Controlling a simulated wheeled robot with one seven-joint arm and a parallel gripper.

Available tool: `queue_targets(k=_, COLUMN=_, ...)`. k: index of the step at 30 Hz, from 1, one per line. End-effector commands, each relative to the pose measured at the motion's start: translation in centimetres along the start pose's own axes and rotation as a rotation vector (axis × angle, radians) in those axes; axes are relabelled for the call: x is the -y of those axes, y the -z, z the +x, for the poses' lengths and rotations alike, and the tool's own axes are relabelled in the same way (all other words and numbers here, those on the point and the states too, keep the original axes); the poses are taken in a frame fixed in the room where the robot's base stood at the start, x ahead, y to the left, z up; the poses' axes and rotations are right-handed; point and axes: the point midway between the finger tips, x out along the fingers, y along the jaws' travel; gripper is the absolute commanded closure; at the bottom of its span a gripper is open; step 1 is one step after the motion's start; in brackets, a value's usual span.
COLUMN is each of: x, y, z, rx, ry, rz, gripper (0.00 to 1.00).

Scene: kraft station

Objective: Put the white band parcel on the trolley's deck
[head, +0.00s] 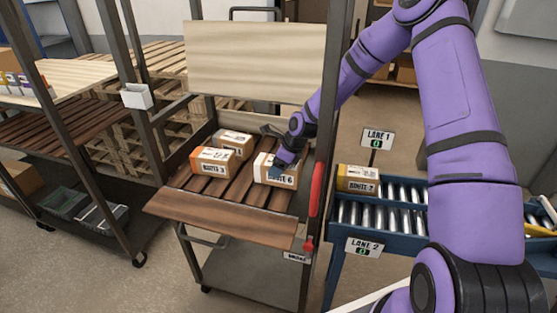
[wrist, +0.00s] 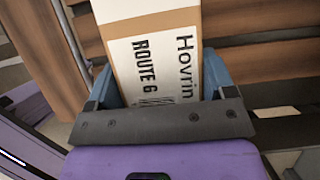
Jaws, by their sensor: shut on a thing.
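The white band parcel (head: 272,172) is a brown box with a white band and "ROUTE 6" on its front. It is at the right side of the trolley's slatted wooden deck (head: 232,190). My gripper (head: 287,160) is shut on it from above and behind. In the wrist view the parcel (wrist: 158,50) sits between the blue fingers of my gripper (wrist: 160,84), its "Hovrin" and "ROUTE 6" print showing. It looks at deck level, but I cannot tell whether its underside touches the slats.
An orange-banded parcel (head: 211,161) marked "ROUTE 3" and another pale-banded parcel (head: 235,143) stand on the deck to the left. A yellow-banded parcel (head: 357,178) is on the roller conveyor (head: 385,214) at right. Dark trolley posts and a red handle (head: 316,189) flank the deck. The front slats are clear.

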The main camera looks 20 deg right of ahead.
Motion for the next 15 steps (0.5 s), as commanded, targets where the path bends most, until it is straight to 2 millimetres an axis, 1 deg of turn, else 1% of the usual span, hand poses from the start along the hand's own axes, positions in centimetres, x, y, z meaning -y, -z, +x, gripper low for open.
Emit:
queue_targets(k=6, x=0.01, y=0.25, z=0.56, rx=0.001, ry=0.001, rz=0.000, gripper=0.58)
queue_targets(k=15, x=0.02, y=0.26, z=0.59, rx=0.001, ry=0.001, rz=0.000, gripper=0.58)
